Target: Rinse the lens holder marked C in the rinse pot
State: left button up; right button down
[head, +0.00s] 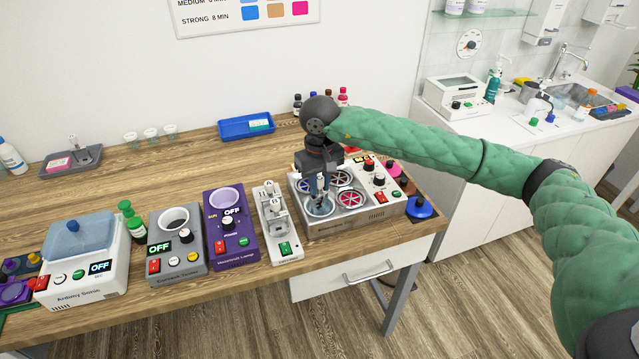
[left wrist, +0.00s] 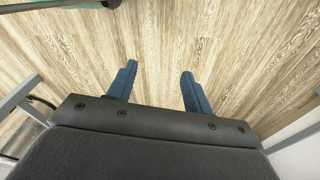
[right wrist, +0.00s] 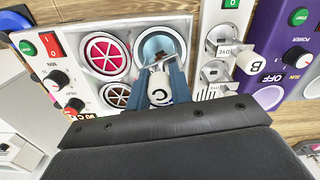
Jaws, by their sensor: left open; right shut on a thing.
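My right gripper (head: 319,198) points down over the front left pot of the four-pot tinting unit (head: 345,222). In the right wrist view its fingers (right wrist: 161,80) are shut on a white lens holder (right wrist: 159,94) marked C. The holder's lower end is at the mouth of a pot with pale blue liquid (right wrist: 158,42), which also shows in the head view (head: 319,208). I cannot tell how deep the holder reaches into it. My left gripper (left wrist: 158,75) is open and empty above the wooden floor, out of the head view.
Left of the unit stands a white rack (head: 276,225) with holders marked A and B (right wrist: 252,64). Beside it are a purple lamp box (head: 231,240) and a grey tester (head: 176,250). A blue tray (head: 233,132) lies behind.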

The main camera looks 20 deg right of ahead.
aim_at(320, 193)
jog(key=shift+f+b, duration=0.7)
jog(key=shift+f, duration=0.05)
jog(key=shift+f+b, duration=0.75)
jog(key=shift+b, duration=0.05)
jog(key=shift+f+b, duration=0.3)
jog(key=shift+b, duration=0.05)
jog(key=shift+f, duration=0.1)
pick_arm(q)
notch_tip(320, 193, up, 12)
jog(key=w+d, duration=0.2)
jog(key=shift+d+r+g, duration=0.2)
jog(key=shift+d+g, duration=0.05)
jog(key=shift+g, duration=0.05)
jog(key=shift+w, duration=0.2)
jog(key=shift+w, duration=0.35)
